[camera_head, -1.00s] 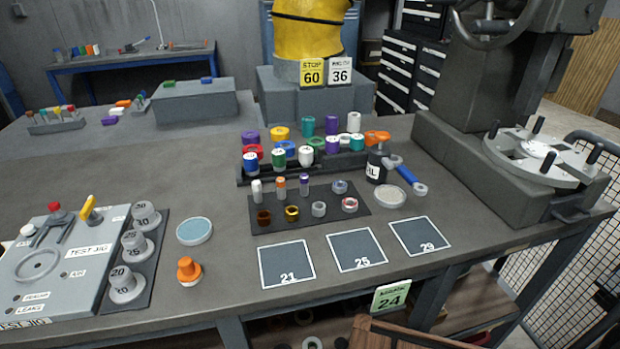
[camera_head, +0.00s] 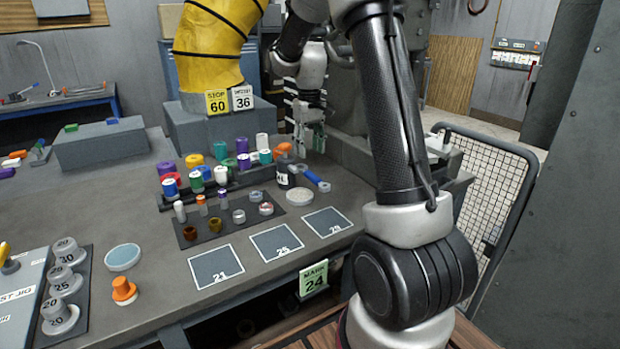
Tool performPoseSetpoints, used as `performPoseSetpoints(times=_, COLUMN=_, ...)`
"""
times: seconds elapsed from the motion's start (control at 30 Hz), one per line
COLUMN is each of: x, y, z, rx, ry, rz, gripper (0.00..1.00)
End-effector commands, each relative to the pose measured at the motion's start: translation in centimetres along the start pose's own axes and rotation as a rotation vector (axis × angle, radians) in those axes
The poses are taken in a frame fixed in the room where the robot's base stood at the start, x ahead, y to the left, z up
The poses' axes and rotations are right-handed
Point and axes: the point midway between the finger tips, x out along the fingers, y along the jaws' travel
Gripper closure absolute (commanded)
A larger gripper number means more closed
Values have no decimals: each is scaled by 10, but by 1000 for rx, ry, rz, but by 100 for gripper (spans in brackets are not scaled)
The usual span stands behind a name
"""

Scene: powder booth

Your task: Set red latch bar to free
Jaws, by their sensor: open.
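No bar that I can clearly identify as the red latch bar shows. A small red upright mark (camera_head: 533,70) is at the right edge of a white wall panel (camera_head: 514,56) at the upper right; it is too small to tell what it is or how it is set. My gripper (camera_head: 311,141) is open and empty. My arm hides part of the right side of the bench.
The grey bench (camera_head: 165,283) holds a rack of coloured caps, a dark parts mat (camera_head: 263,222) and marked squares. A mesh guard (camera_head: 489,190) stands right of my arm. A grey cabinet side (camera_head: 574,190) fills the right edge. A yellow-sleeved machine (camera_head: 212,48) stands behind.

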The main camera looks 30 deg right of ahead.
Motion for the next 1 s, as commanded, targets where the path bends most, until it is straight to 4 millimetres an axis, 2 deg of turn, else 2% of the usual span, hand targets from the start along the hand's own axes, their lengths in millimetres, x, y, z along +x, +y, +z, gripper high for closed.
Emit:
performPoseSetpoints(times=0.13, x=18, y=2, z=-3, rx=-1, ry=-8, rz=-1, gripper=54)
performPoseSetpoints(times=0.6, x=80, y=2, z=5, rx=0, ry=-7, rz=-1, gripper=54)
performPoseSetpoints(times=0.87, x=83, y=2, z=5, rx=0, ry=-5, rz=-1, gripper=54)
performPoseSetpoints(times=1.0, x=83, y=2, z=5, rx=0, ry=-5, rz=-1, gripper=77)
